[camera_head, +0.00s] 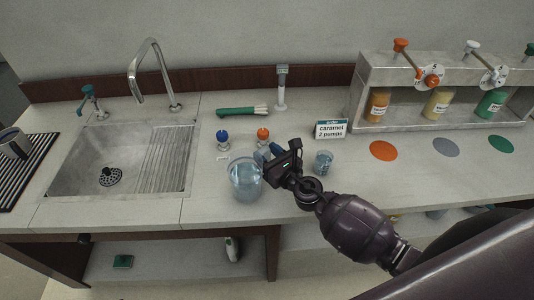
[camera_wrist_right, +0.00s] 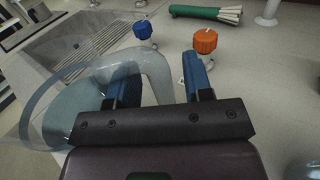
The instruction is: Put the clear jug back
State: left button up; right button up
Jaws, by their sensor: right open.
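The clear jug (camera_head: 244,180) stands upright on the counter near its front edge, right of the sink. It looks glassy and pale blue. In the right wrist view the jug (camera_wrist_right: 62,110) fills the left side, with its curved handle (camera_wrist_right: 156,72) reaching between my fingers. My right gripper (camera_head: 272,152) is at the jug's right side by the handle. Its blue fingers are apart, one on each side of part of the handle; I cannot tell whether they touch it. My left gripper is not in view.
A small glass (camera_head: 323,162) stands right of my right gripper. Blue (camera_head: 223,139) and orange (camera_head: 263,134) knobs sit behind the jug, with a green-handled brush (camera_head: 240,111) beyond. The sink (camera_head: 90,160) is left. A caramel order sign (camera_head: 331,128) stands right. Counter front left of the jug is clear.

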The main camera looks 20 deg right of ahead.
jog(key=b+v, duration=0.1)
jog(key=v, duration=0.9)
jog(key=shift+s+d+f+b, duration=0.15)
jog(key=shift+b, duration=0.15)
jog(key=shift+s+d, duration=0.2)
jog(key=shift+s, duration=0.45)
jog(key=s+d+r+m+g+h, duration=0.15)
jog(key=d+m+h, duration=0.3)
jog(key=m, duration=0.75)
jog(key=s+d+m+g+h, duration=0.2)
jog(key=s+d+m+h, duration=0.3)
jog(key=m, duration=0.6)
jog(key=s+a+f+m+g+y, duration=0.2)
jog(key=s+m+g, duration=0.3)
jog(key=s+m, duration=0.25)
jog(key=s+a+f+m+g+y, duration=0.2)
jog(key=s+m+g, duration=0.35)
jog(key=m, duration=0.35)
jog(key=w+f+n+t, duration=0.1)
jog(key=w+f+t, duration=0.6)
jog(key=f+t, duration=0.1)
jog(key=shift+f+t, duration=0.3)
jog(key=shift+f, duration=0.5)
